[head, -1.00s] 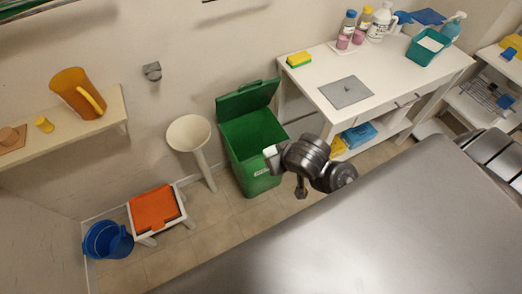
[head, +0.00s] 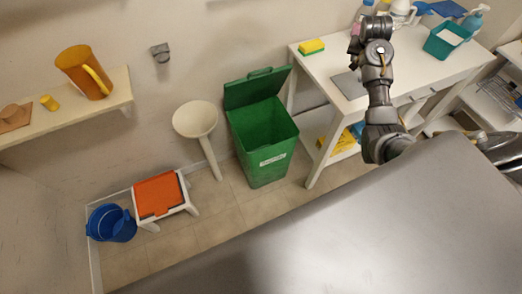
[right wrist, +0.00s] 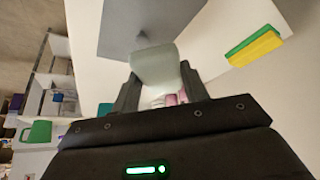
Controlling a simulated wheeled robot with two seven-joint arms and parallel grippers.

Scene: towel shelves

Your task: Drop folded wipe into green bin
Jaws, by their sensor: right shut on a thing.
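The green bin (head: 262,150) stands on the floor left of the white table, its lid (head: 257,88) raised against the wall. My right gripper (head: 377,28) is over the table in the head view, with the arm reaching up from the lower right. In the right wrist view its fingers (right wrist: 160,82) are shut on a pale folded wipe (right wrist: 155,62). My left gripper is not in view.
The white table (head: 325,58) bears a yellow-green sponge (head: 311,46), a grey mat (head: 347,85), bottles and a teal tub (head: 447,42). A white pedestal bowl (head: 195,119) stands left of the bin. An orange-topped stool (head: 158,195) and blue bucket (head: 111,223) are further left.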

